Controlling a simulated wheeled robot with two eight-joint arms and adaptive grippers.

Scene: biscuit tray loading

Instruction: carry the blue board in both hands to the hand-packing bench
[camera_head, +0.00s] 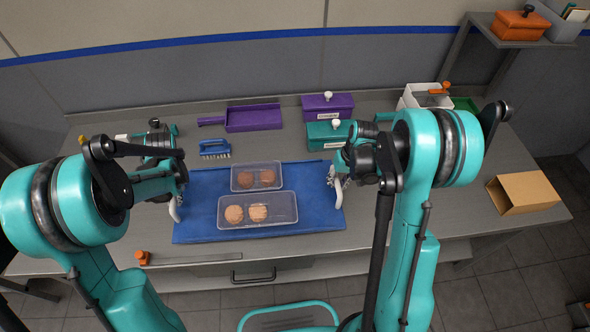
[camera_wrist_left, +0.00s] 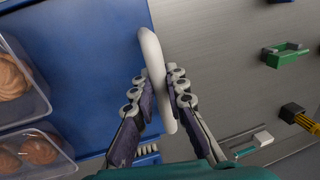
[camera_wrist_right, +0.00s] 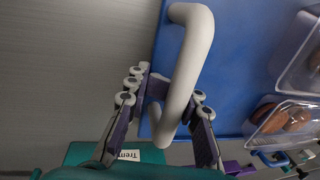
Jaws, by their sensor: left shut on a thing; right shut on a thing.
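The blue board (camera_head: 195,228) lies flat over the grey bench top; I cannot tell whether it touches it. It has a white handle at each end. My left gripper (camera_head: 174,200) is shut on the left handle (camera_wrist_left: 153,60), with a finger on each side of it. My right gripper (camera_head: 336,181) is shut on the right handle (camera_wrist_right: 195,50). On the board stand two clear trays: a rear tray (camera_head: 236,185) with darker brown biscuits and a front tray (camera_head: 290,222) with paler biscuits.
A blue brush (camera_head: 215,149), a purple dustpan (camera_head: 253,118), a purple box (camera_head: 328,106) and a teal box (camera_head: 325,136) stand behind the board. An open cardboard box (camera_head: 525,192) is at the far right. An orange-topped item (camera_head: 142,257) sits at the front edge.

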